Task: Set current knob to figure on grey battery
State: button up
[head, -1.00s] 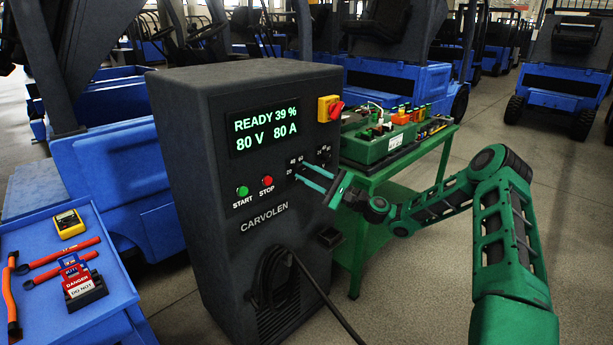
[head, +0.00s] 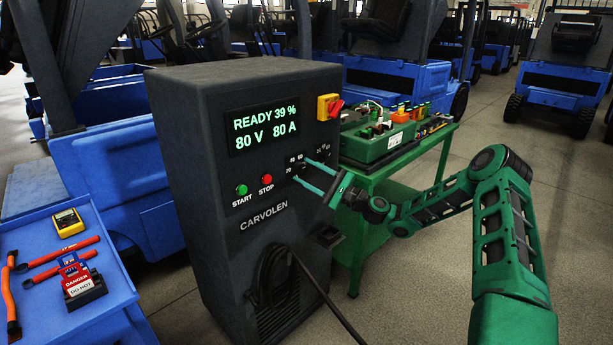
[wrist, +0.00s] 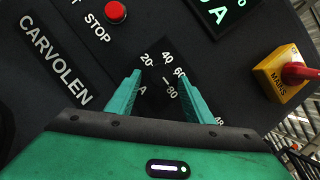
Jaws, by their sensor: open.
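The current knob (wrist: 158,84) is a dark dial on the charger's front panel, marked 20, 40, 60, 80 and A in the wrist view. My gripper (head: 302,169) is open at the panel, just right of the red STOP button. In the wrist view my gripper (wrist: 156,96) has one finger on each side of the knob, with gaps visible. The knob's pointer is too dark to read. The charger (head: 215,270) display (head: 265,129) reads READY 39 %, 80 V, 80 A. I cannot make out a grey battery or its figure.
A red and yellow main switch (head: 329,107) sits above the dials. A second dial (head: 322,152) is right of my gripper. A green cart (head: 385,180) with a green battery box (head: 385,142) stands behind. A blue cart (head: 110,270) with tools is at left.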

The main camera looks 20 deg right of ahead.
jog(key=v, duration=1)
jog(key=shift+d+f, duration=0.15)
jog(key=shift+d, duration=0.2)
jog(key=shift+s, duration=0.15)
jog(key=s+a+f+n+g+h, duration=0.2)
jog(key=s+a+f+n+g, duration=0.2)
jog(key=s+a+n+g, duration=0.25)
jog(key=s+f+n+g+h, duration=0.2)
jog(key=s+n+g+h, duration=0.2)
jog(key=s+g, duration=0.15)
jog(key=s+d+r+g+h, duration=0.1)
jog(key=s+d+r+h, duration=0.2)
jog(key=s, duration=0.9)
jog(key=s+d+r+g+h, duration=0.1)
jog(key=s+d+r+h, duration=0.2)
jog(key=s, duration=1)
jog(key=s+d+r+h, duration=0.3)
jog(key=s+d+r, duration=0.3)
jog(key=s+d, duration=0.3)
jog(key=s, duration=0.4)
jog(key=shift+s+d+r+n+g, duration=0.2)
jog(key=shift+r+n+g, duration=0.15)
jog(key=shift+r+g, duration=0.05)
